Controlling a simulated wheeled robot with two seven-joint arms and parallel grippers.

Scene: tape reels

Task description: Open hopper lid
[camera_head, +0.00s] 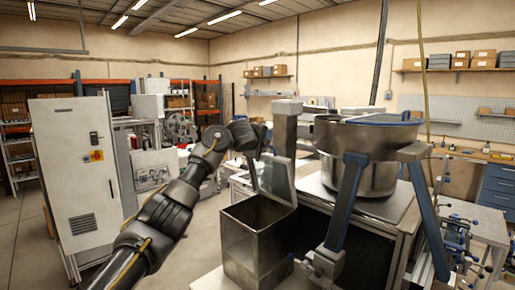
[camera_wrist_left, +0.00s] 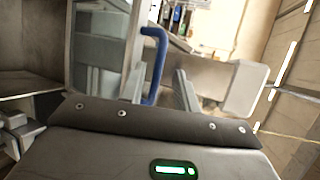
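The hopper (camera_head: 243,238) is a square, open-topped metal box at the middle bottom of the head view. Its clear lid (camera_head: 276,180) stands raised and tilted at the box's back right edge, so the dark inside shows. My left gripper (camera_head: 252,148) is up beside the top of the lid. In the left wrist view, a blue handle (camera_wrist_left: 155,62) stands by the clear panel (camera_wrist_left: 98,55). It sits between my two separated fingers (camera_wrist_left: 160,92), nearer the left one, with a gap to the right one. My right gripper is not in view.
A round steel bowl (camera_head: 378,175) with a blue rim and dark blue legs stands right of the hopper. A grey post (camera_head: 285,130) rises behind the lid. A grey cabinet (camera_head: 75,170) stands at the left. Open floor lies left of my arm.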

